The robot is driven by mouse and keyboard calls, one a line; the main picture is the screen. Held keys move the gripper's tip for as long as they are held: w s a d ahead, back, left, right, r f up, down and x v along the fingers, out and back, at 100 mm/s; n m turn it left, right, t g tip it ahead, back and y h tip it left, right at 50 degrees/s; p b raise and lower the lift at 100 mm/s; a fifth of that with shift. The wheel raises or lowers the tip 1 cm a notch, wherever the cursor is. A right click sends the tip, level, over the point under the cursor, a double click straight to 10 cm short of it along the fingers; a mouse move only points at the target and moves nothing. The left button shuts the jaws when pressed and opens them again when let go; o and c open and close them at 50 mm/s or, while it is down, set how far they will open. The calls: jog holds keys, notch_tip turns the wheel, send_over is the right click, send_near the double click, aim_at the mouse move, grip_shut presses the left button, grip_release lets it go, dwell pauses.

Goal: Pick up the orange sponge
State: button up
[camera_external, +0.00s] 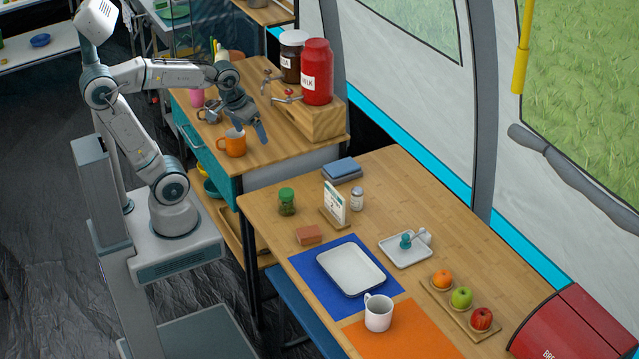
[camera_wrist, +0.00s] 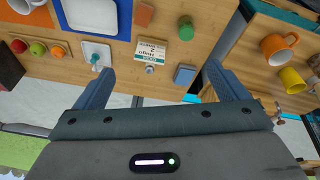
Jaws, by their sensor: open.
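The orange sponge (camera_external: 309,235) is a small brownish-orange block. In the wrist view the sponge (camera_wrist: 144,15) is small, near the top edge. My gripper (camera_external: 249,128) is open and empty. It is raised near the counter with the orange mug, well away from the sponge. In the wrist view its two fingers (camera_wrist: 160,70) stand wide apart, with nothing between them but the distant table.
A green jar (camera_external: 287,201), a card stand (camera_external: 333,205) and a white shaker (camera_external: 357,199) stand behind the sponge. A white tray (camera_external: 350,268) lies on the blue mat (camera_external: 312,289). The orange mug (camera_external: 235,144) and red dispenser (camera_external: 317,72) are near my gripper.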

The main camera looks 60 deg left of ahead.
jog(key=w+d+f+n+g+b, duration=0.25)
jog(key=w+f+n+b, duration=0.45)
jog(key=f+b, duration=0.65)
jog(key=w+d+f+n+g+b, duration=0.1)
jog(key=w+d+f+n+b, duration=0.35)
jog(key=w+f+b, duration=0.6)
jog(key=b, duration=0.3)
send_near(310, 233)
jog(key=shift+n, duration=0.45)
jog(key=f, duration=0.5)
jog(key=shift+s+d, duration=0.1)
jog(key=shift+s, duration=0.15)
jog(key=f+b, duration=0.1)
jog(key=f, duration=0.4)
jog(key=shift+w+f+b, duration=0.1)
jog(key=shift+w+b, duration=0.15)
jog(key=shift+b, duration=0.15)
jog(key=shift+c, duration=0.3)
jog(key=c, duration=1)
